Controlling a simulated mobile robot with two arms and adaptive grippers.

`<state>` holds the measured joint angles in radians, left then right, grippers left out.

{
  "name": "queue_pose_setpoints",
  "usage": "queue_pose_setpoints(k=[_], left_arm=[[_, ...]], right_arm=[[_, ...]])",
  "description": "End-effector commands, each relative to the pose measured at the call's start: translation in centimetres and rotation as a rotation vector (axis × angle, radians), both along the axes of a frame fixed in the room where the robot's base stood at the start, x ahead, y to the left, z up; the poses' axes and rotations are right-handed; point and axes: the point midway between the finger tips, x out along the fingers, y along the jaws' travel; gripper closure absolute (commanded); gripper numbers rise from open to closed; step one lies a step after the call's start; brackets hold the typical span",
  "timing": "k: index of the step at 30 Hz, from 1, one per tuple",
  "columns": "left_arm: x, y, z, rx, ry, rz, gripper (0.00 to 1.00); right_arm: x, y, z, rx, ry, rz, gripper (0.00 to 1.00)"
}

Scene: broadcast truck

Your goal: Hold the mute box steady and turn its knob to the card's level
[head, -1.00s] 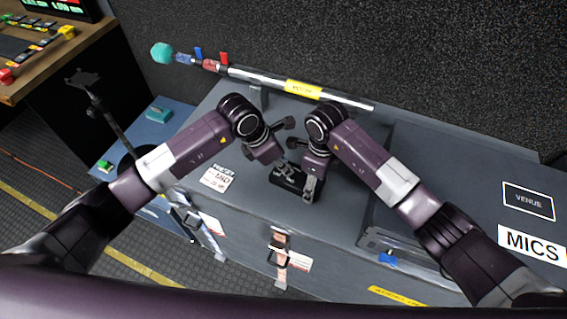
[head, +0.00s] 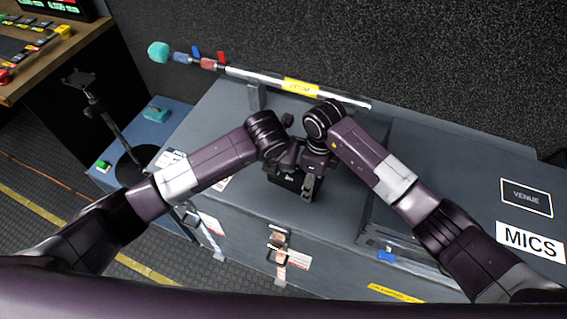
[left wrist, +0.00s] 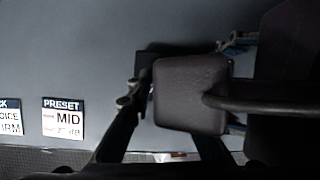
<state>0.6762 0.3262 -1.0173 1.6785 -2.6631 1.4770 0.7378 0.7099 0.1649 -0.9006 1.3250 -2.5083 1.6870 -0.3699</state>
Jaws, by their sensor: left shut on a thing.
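The black mute box (head: 287,188) sits on the grey case lid, mostly covered by my grippers. Its dark edge also shows in the left wrist view (left wrist: 146,64). The white preset card (left wrist: 63,118) left of it reads "PRESET MID", with a blurred smaller line. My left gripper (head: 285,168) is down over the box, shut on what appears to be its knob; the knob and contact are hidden. Its dark fingers show in the left wrist view. My right gripper (head: 309,186) is at the box's right end; its grip is unclear. Part of it blocks the left wrist view.
A second card (left wrist: 10,117) is cut off at the left wrist view's edge. A boom pole (head: 300,88) lies along the back of the case. A stand (head: 100,110) is at left. The case with the "MICS" label (head: 531,241) is at right.

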Motion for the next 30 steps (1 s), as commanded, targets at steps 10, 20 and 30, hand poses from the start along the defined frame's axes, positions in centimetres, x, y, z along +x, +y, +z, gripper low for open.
queue_pose_setpoints(k=[10,20,30], left_arm=[[0.03,0.02,0.03,0.001,-0.001,0.051,1.00],[0.04,0.03,0.05,0.001,-0.001,0.051,0.80],[0.01,0.00,0.03,0.001,-0.001,0.050,0.64]], right_arm=[[0.01,-0.04,0.01,0.000,0.000,-0.001,0.79],[0.00,-0.04,0.01,-0.001,0.000,-0.001,0.79],[0.01,-0.03,0.01,0.000,0.000,0.000,0.79]])
